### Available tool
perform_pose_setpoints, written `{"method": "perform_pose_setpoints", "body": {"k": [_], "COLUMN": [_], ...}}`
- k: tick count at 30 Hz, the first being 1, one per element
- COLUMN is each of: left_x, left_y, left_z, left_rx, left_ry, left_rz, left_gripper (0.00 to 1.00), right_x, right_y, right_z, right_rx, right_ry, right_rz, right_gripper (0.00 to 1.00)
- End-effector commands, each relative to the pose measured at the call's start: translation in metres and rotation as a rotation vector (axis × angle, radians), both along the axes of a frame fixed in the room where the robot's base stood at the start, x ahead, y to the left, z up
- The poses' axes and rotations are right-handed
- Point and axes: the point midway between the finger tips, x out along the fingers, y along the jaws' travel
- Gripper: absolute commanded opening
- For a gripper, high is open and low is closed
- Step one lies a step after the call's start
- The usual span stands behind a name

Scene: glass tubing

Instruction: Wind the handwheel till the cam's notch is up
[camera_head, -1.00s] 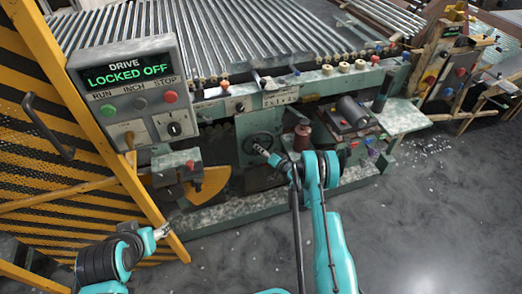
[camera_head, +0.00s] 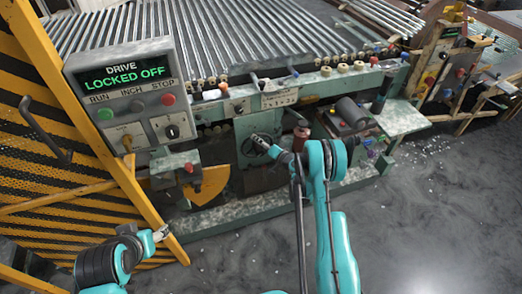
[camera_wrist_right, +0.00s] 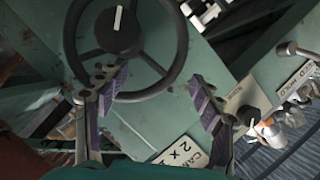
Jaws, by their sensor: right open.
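The dark handwheel (camera_wrist_right: 171,76) fills the upper left of the right wrist view; its black hub has a white pointer line. In the head view the handwheel (camera_head: 246,146) sits on the green machine front, partly covered by my right gripper (camera_head: 262,142). In the wrist view my right gripper (camera_wrist_right: 158,84) is open, its purple-padded fingers spread at the wheel's lower rim; the left finger overlaps the rim. I cannot tell whether they touch. A yellow sector-shaped part (camera_head: 212,183) shows below left; I cannot make out the cam's notch. My left gripper (camera_head: 161,233) is at lower left, its jaws unclear.
A control box (camera_head: 125,95) reads "DRIVE LOCKED OFF". A yellow-striped guard (camera_head: 50,150) stands at the left. In the wrist view a "CAM 2 x" plate (camera_wrist_right: 181,153) and knob (camera_wrist_right: 248,115) are near the right finger. Open grey floor (camera_head: 430,220) lies at front right.

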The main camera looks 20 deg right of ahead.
Motion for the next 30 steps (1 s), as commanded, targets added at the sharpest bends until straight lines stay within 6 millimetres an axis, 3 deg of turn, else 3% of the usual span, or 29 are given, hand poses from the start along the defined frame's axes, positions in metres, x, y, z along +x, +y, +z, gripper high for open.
{"method": "perform_pose_setpoints", "body": {"k": [6, 21, 25, 30], "left_x": [0.000, 0.000, 0.000, 0.000], "left_y": [0.000, 0.000, 0.000, 0.000], "left_z": [0.000, 0.000, 0.000, 0.000], "left_rx": [0.000, 0.000, 0.000, 0.000], "left_ry": [0.000, 0.000, 0.000, 0.000], "left_rz": [0.000, 0.000, 0.000, 0.000], "left_gripper": [0.58, 0.58, 0.58, 0.58], "right_x": [0.000, 0.000, -0.004, -0.028], "right_y": [0.002, 0.004, 0.014, 0.040], "right_z": [0.029, 0.041, 0.070, 0.133], "right_rx": [-0.002, -0.013, -0.056, -0.165], "right_ry": [0.001, 0.007, 0.033, 0.099], "right_rz": [0.002, 0.007, 0.031, 0.086], "right_gripper": [0.58, 0.58, 0.58, 0.58]}}
